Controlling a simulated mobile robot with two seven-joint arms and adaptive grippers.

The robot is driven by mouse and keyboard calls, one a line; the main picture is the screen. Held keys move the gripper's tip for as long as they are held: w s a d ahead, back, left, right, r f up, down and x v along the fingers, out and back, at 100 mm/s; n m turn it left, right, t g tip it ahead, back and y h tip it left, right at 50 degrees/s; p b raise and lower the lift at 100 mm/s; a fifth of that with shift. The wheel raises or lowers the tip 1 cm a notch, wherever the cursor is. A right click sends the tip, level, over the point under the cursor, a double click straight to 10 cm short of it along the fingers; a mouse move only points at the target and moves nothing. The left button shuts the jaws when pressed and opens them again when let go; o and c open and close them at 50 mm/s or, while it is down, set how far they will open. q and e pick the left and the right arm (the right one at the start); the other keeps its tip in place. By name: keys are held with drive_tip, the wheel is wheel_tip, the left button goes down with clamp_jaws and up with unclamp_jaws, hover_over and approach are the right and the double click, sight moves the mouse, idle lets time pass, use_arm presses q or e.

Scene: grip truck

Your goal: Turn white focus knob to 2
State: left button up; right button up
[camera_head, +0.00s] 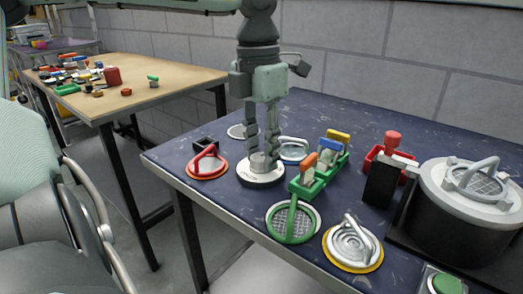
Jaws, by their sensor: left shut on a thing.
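The white focus knob (262,178) is a round white disc with a raised grey hub, on the dark blue table. My left gripper (263,158) comes down over it from above, fingers pointing down. Its two fingers are shut on the knob's raised hub. The marks on the disc are too small to read. My right gripper does not show; a pale arm part of mine fills the left edge.
Close around the knob are a red ring with a handle (207,170), a blue ring (292,151), a green mesh lid (293,222) and a green tray (320,180). A yellow-rimmed lid (353,247) and a black pot (460,220) stand right. A wooden table (150,100) is behind left.

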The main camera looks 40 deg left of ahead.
sight(259, 155)
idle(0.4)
use_arm(q)
drive_tip(key=o, duration=1.2)
drive_tip(key=shift+c, duration=0.2)
wheel_tip(259, 155, up, 12)
drive_tip(key=shift+a, duration=0.3)
